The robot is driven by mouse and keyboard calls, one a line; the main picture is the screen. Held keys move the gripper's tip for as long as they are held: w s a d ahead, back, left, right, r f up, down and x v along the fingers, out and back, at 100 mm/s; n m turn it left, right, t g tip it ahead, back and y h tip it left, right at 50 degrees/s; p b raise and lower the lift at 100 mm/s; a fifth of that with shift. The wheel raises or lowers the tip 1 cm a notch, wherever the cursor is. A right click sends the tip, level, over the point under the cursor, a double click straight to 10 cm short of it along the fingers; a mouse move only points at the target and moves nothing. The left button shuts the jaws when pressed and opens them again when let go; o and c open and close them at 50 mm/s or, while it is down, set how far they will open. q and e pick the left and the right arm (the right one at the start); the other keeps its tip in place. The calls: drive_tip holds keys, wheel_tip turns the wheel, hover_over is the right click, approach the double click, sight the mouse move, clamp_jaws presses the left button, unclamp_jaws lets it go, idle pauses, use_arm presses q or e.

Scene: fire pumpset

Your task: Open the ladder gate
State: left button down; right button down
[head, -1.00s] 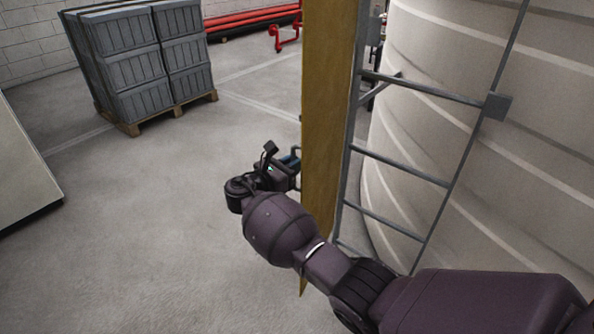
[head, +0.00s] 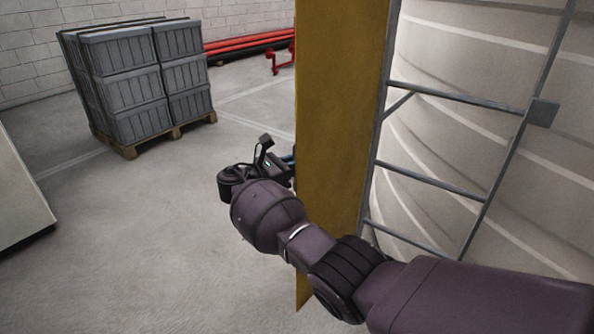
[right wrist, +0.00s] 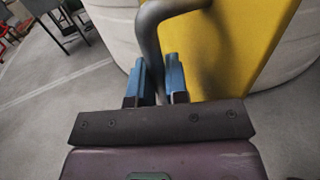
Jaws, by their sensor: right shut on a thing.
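The ladder gate is a tall yellow panel (head: 342,120) in front of the ladder (head: 432,182), seen at a steep angle in the head view. In the right wrist view the yellow panel (right wrist: 245,50) carries a grey tubular handle (right wrist: 150,40). My right gripper (right wrist: 160,75) has its blue fingers on either side of the handle's tube and is shut on it. In the head view my right gripper (head: 288,160) is at the panel's left edge, and the panel hides most of its fingers. My left gripper is not in view.
A pale tank (head: 470,60) stands behind the ladder. Stacked grey crates on a pallet (head: 140,80) stand at the back left. Red pipes (head: 245,42) lie near the back wall. A pale slanted panel (head: 18,195) is at the left edge. The floor between is clear.

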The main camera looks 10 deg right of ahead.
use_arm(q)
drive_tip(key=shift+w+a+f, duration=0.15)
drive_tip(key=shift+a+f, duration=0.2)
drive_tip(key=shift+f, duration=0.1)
use_arm(e)
drive_tip(key=shift+w+a+g, duration=0.25)
drive_tip(key=shift+w+g, duration=0.05)
drive_tip(key=shift+w, duration=0.15)
drive_tip(key=c, duration=1.1)
unclamp_jaws()
drive_tip(key=shift+c, duration=0.2)
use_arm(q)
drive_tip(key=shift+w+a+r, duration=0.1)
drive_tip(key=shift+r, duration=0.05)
